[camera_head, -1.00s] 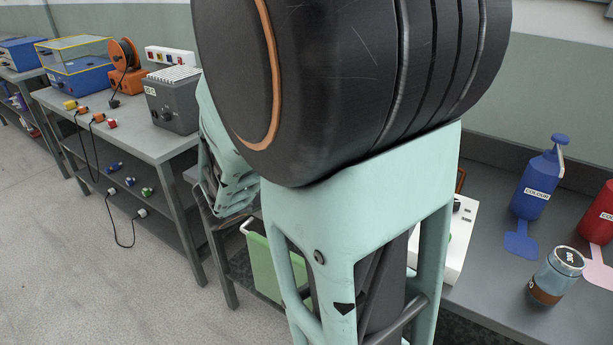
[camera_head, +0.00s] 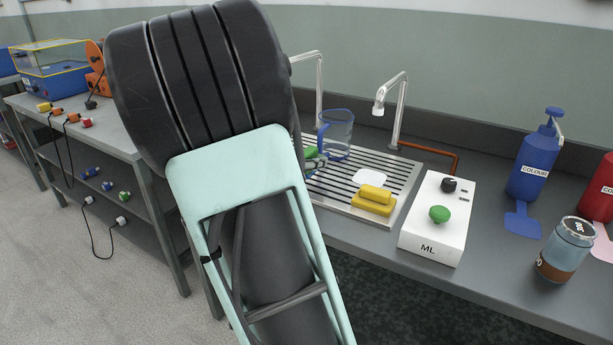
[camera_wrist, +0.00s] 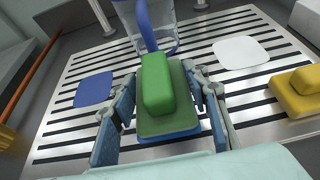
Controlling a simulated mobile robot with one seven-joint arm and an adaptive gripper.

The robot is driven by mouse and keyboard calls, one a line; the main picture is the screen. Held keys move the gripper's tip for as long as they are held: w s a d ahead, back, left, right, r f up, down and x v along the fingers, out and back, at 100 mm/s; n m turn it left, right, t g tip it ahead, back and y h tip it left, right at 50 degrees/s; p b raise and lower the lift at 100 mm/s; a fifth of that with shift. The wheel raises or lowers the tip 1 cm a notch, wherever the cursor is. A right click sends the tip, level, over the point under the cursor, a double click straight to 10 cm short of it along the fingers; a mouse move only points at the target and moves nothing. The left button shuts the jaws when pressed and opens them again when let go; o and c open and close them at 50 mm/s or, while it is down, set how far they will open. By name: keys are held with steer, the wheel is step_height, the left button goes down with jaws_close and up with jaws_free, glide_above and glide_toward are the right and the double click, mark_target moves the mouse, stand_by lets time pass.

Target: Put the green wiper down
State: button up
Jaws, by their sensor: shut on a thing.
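The green wiper (camera_wrist: 157,85) is a bright green block on a darker green base, seen between my fingers in the wrist view. My gripper (camera_wrist: 160,98) is shut on it, with blue-padded fingers at its two sides. The wiper is over the slotted metal drainer (camera_wrist: 62,127); I cannot tell whether it touches it. A blue edge shows under the wiper's near end. In the head view, a bit of the green wiper (camera_head: 310,152) shows beside my arm, which hides most of my gripper.
A blue-handled clear jug (camera_head: 338,135) stands just behind the wiper. A blue patch (camera_wrist: 94,90), a white patch (camera_wrist: 241,50) and a yellow wiper (camera_wrist: 297,92) lie on the drainer. A white box with a green button (camera_head: 436,235) and taps (camera_head: 399,105) are nearby.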

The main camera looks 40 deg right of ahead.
steer(key=shift+w+d+f+b, duration=0.15)
steer(key=shift+f+b, duration=0.65)
steer(key=shift+f, duration=0.15)
steer(key=shift+w+d+f+b, duration=0.1)
steer(key=shift+f+b, duration=0.65)
steer(key=shift+f, duration=0.2)
steer(key=shift+f, duration=0.2)
steer(key=o, duration=1.2)
steer(key=shift+o, duration=0.2)
steer(key=shift+r, duration=0.1)
steer(key=shift+r, duration=0.25)
steer(key=p+v, duration=0.3)
steer(key=v, duration=0.8)
steer(key=shift+w+p, duration=0.1)
steer(key=shift+p, duration=0.25)
steer(key=shift+s+a+r, duration=0.1)
steer(key=shift+s+a, duration=0.15)
steer(key=shift+a, duration=0.2)
